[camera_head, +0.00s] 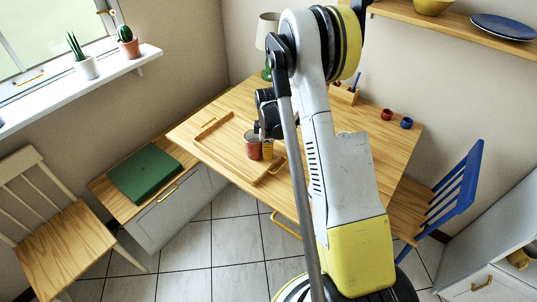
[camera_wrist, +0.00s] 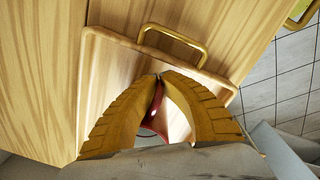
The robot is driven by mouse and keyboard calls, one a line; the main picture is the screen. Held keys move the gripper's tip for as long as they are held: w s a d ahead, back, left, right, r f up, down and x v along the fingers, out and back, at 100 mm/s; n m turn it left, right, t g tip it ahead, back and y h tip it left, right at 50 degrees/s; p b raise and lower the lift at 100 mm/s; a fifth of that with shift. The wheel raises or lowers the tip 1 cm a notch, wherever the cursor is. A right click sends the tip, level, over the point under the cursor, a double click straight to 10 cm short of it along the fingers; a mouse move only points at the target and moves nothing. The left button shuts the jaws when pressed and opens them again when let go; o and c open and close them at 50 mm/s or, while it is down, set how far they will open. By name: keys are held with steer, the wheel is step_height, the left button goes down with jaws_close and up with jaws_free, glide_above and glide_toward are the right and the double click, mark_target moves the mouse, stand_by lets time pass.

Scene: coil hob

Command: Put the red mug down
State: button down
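The red mug (camera_head: 252,146) is at the right part of the wooden tray (camera_head: 213,153) on the table in the head view. My gripper (camera_head: 267,149), with orange-yellow fingers, is right beside it. In the wrist view the fingertips of my gripper (camera_wrist: 159,77) come together, with a narrow red part of the mug (camera_wrist: 156,103) between them. Most of the mug is hidden behind the fingers there. The tray (camera_wrist: 105,85) lies beneath. I cannot tell whether the mug's base touches it.
The wooden table (camera_head: 225,105) carries a lamp (camera_head: 268,32), a pen holder (camera_head: 344,94), and small red (camera_head: 387,114) and blue (camera_head: 407,123) cups. A blue-backed chair (camera_head: 455,190) stands at right. The tray's left part is empty. A brass handle (camera_wrist: 172,38) shows on the tray.

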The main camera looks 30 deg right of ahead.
steer(key=c, duration=1.6)
jaws_free()
steer(key=shift+f, duration=0.1)
step_height(320, 180, up, 12)
steer(key=p, duration=0.4)
steer(key=s+a+r+m+t, duration=0.1)
steer(key=s+a+r+m, duration=0.1)
steer(key=s+a+r, duration=0.45)
steer(key=s+a+r+m+t, duration=0.15)
steer(key=a+r, duration=0.25)
steer(key=r, duration=0.5)
steer(key=s+a+r+m+t, duration=0.1)
steer(key=s+a+m, duration=0.1)
steer(key=s+a, duration=0.1)
steer(key=s+a+r+m+t, duration=0.1)
steer(key=s+a+r+m, duration=0.1)
steer(key=s, duration=0.4)
steer(key=s+a+r+m+t, duration=0.2)
steer(key=s+a, duration=0.2)
steer(key=shift+s+a+m, duration=0.1)
steer(key=shift+s+m, duration=0.1)
steer(key=shift+m, duration=0.15)
